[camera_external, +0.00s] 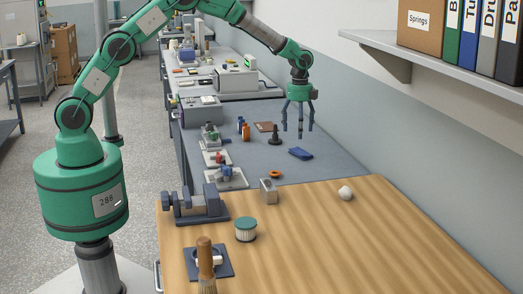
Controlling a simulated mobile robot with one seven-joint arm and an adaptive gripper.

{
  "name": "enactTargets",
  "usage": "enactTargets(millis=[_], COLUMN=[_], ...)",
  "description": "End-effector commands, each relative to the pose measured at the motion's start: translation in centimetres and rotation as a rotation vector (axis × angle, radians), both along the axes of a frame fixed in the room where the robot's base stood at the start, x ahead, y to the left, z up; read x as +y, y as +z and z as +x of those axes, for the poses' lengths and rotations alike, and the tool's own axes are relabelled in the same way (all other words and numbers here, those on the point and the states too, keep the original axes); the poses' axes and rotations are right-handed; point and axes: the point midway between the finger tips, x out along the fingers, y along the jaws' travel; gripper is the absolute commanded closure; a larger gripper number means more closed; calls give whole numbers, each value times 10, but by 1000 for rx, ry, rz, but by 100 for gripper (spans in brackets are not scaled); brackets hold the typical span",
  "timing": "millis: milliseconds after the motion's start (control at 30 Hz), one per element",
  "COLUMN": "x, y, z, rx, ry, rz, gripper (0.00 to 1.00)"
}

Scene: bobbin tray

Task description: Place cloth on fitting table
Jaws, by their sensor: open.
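A small dark blue folded piece (301,153) that looks like a cloth lies flat on the grey-blue table (330,167), near its right side. My gripper (298,132) hangs above that table with its fingers spread, pointing down. It is open and empty, and appears apart from the blue piece. A white rounded lump (345,192) lies on the wooden table (370,240); I cannot tell whether it is cloth. No label shows which table is the fitting table.
On the wooden table stand a vise (200,207), a green-lidded jar (245,230), a metal block (268,191) and a wooden-handled brush (205,262). A black knob-topped piece (275,137) and orange bottle (246,133) stand near my gripper. A shelf (450,65) juts out at right.

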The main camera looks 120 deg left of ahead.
Motion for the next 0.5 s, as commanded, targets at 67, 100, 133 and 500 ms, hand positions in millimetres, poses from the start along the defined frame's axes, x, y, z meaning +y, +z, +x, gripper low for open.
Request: enactTargets(millis=[67, 100, 133, 500], x=[0, 0, 0, 0], y=[13, 17, 21, 36], z=[0, 0, 0, 0], rx=[0, 0, 0, 0], ry=[0, 0, 0, 0], rz=[1, 1, 1, 0], gripper=[20, 20, 20, 20])
